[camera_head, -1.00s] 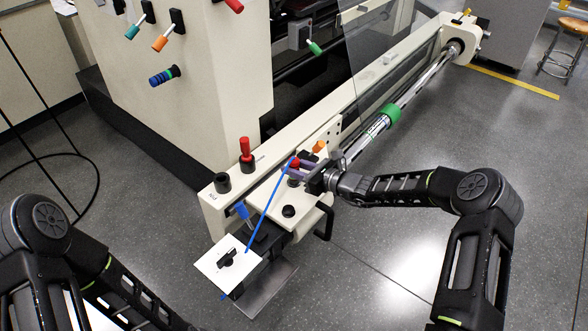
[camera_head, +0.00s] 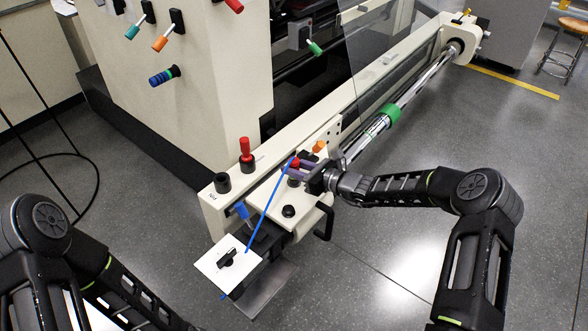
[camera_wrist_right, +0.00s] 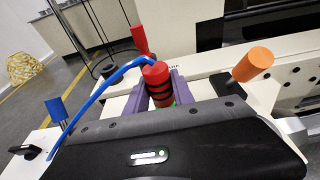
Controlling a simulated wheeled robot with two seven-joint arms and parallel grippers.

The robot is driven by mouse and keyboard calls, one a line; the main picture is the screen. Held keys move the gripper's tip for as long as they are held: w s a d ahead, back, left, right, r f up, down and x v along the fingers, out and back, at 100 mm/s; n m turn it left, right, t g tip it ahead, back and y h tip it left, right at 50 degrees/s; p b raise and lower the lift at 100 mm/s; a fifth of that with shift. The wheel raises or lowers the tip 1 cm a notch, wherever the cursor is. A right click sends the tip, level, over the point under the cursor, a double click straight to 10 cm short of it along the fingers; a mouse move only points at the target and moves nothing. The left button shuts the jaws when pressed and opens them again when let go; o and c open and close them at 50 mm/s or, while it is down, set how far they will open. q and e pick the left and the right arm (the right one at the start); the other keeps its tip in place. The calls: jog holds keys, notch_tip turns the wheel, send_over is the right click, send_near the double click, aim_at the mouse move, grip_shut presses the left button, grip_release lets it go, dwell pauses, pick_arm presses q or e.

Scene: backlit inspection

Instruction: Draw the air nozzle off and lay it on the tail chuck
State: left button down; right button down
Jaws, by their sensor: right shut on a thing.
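The air nozzle is a red cylinder with black bands and a blue hose at its top; its red top (camera_head: 295,162) shows in the head view, and it is large in the right wrist view (camera_wrist_right: 157,75). My right gripper (camera_head: 302,169) has its purple fingers shut on either side of the nozzle, above the cream tailstock block (camera_head: 312,190). A bit of green shows below the nozzle in the wrist view; whether the nozzle still touches a seat is hidden. I cannot clearly single out the tail chuck. My left gripper lies outside the head view; only its arm shows.
The blue hose (camera_head: 263,208) runs down to a white panel with a black knob (camera_head: 227,258). An orange knob (camera_head: 319,146), a red-topped post (camera_head: 245,149) and a blue handle (camera_head: 242,210) stand nearby.

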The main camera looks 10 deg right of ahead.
aim_at(294, 160)
jog(key=shift+r, duration=0.15)
jog(key=shift+r+p, duration=1.75)
jog(key=shift+r, duration=0.65)
